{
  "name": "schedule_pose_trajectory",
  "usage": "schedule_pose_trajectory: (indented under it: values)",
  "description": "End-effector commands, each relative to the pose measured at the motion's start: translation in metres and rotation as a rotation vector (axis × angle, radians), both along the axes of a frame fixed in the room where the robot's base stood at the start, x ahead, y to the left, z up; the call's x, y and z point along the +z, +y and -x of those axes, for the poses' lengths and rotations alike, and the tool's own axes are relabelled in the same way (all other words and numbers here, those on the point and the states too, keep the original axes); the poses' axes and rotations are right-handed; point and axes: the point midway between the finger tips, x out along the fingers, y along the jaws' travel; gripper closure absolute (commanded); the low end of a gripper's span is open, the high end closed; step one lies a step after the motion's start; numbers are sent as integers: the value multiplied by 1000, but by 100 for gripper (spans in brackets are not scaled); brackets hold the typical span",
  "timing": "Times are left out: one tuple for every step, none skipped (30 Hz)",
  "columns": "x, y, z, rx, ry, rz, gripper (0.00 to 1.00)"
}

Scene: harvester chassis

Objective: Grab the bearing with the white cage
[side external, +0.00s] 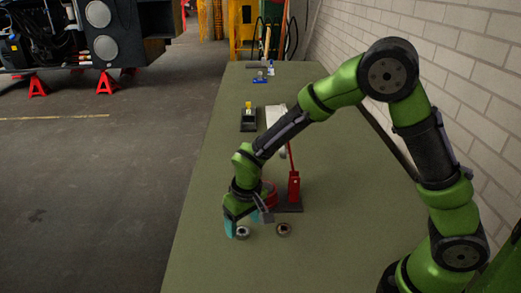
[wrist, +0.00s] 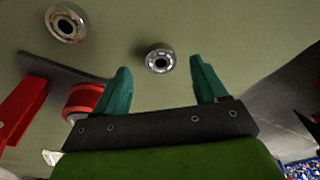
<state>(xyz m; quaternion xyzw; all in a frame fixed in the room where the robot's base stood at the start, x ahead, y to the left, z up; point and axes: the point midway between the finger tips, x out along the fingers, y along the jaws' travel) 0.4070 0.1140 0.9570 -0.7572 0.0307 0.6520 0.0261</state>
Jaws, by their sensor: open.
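A bearing with a pale, whitish cage (wrist: 159,59) lies flat on the green tabletop, centred between the fingertips in the wrist view. It also shows in the side view (side external: 243,233), just below my gripper (side external: 247,222). My gripper (wrist: 160,65) has its two teal fingers spread wide, one on each side of this bearing in the picture. The fingers hold nothing. A second bearing with a brownish cage (wrist: 66,23) lies at the upper left of the wrist view, and to the right of the first bearing in the side view (side external: 283,229).
A red press-like tool (side external: 294,187) on a dark base stands close behind the bearings; a red round part (wrist: 84,99) shows near the left finger. A black tray (side external: 248,120) and small tools lie farther back. The front tabletop is clear. A brick wall bounds the right.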

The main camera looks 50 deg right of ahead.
Motion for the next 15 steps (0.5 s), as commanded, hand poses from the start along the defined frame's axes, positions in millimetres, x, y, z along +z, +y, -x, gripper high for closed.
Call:
schedule_pose_trajectory:
  values:
    - [-9, 1, 0, 1, 3, 1, 28]
    - [-13, 0, -1, 1, 3, 1, 28]
    - [-17, 1, -2, 0, 2, 1, 28]
    - [-19, 1, -3, 0, 1, 0, 28]
    - [-21, 1, -3, 0, 1, 0, 28]
    - [-23, 1, -3, 0, 0, -1, 28]
    - [-24, 1, -4, 0, -1, -1, 28]
    - [-24, 1, -4, 0, -1, -1, 28]
    - [-24, 1, -4, 0, -1, -1, 28]
    - [-24, 1, -4, 0, -1, -1, 28]
    - [-24, 1, -4, 0, -2, -1, 28]
    - [-24, 1, -4, 0, -1, -1, 28]
    - [-24, 1, -4, 0, -1, -1, 28]
    - [-24, 1, -4, 0, -1, -1, 33]
    - [-24, 1, -4, 1, -1, -1, 39]
